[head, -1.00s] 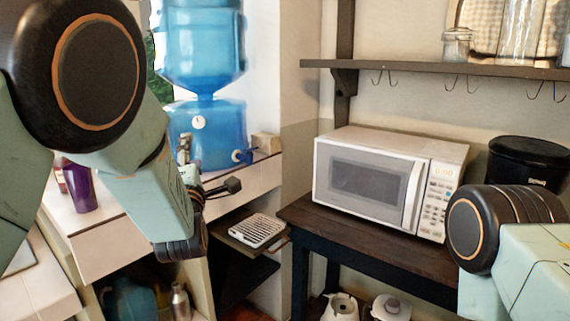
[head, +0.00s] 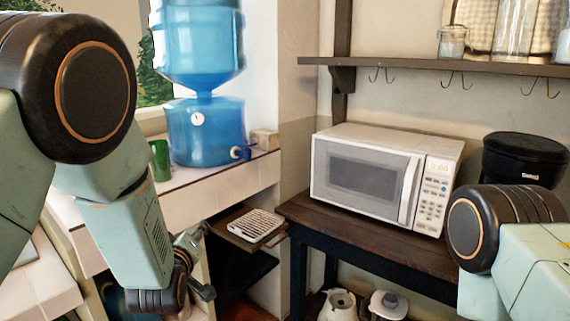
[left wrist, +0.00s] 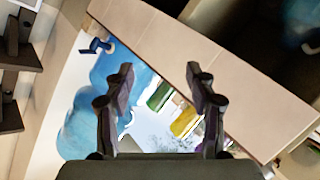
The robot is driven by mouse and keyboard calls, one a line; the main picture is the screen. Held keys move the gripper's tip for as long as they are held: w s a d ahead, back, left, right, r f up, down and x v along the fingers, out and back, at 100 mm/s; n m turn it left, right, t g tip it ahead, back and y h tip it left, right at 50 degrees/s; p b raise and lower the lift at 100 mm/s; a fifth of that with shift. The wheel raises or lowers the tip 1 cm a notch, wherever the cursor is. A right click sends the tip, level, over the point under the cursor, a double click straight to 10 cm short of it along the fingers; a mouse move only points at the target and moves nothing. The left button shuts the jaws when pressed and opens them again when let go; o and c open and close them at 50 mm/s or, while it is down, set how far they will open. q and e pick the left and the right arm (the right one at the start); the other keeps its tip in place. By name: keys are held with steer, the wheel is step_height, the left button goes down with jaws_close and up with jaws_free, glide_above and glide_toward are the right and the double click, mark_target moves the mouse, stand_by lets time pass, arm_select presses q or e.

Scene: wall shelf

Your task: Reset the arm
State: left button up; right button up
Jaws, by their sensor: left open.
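My left arm comes down from the left in the head view, with my left gripper (head: 203,262) low in front of the tiled counter. In the left wrist view the two dark fingers (left wrist: 160,75) stand apart with nothing between their tips. The gripper is open and empty. Only an upper part of my right arm shows at the right edge of the head view; my right gripper is out of view.
A blue water dispenser (head: 205,132) and a green cup (head: 160,160) stand on the tiled counter (head: 245,185). A low shelf with a white rack (head: 254,225) is close to my left gripper. A white microwave (head: 365,180) stands on a dark table (head: 300,212).

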arm_select(q)
steer(key=s+a+f+m+g, duration=0.2)
steer(key=s+f+m+g, duration=0.3)
steer(key=s+f, duration=0.8)
steer(key=s+f+m+g, duration=0.1)
steer(key=s+f+g, duration=0.2)
steer(key=s+f, duration=0.3)
steer(key=s+f+m+g+h+b, duration=0.1)
steer(key=s+f+g, duration=0.2)
steer(key=s, duration=1.2)
steer(key=s+f+m+g+b, duration=0.1)
steer(key=s+f+g, duration=0.3)
steer(key=s+f, duration=0.4)
steer(key=shift+s+a+f+h, duration=0.15)
steer(key=shift+s+f+h, duration=0.2)
steer(key=shift+s, duration=0.8)
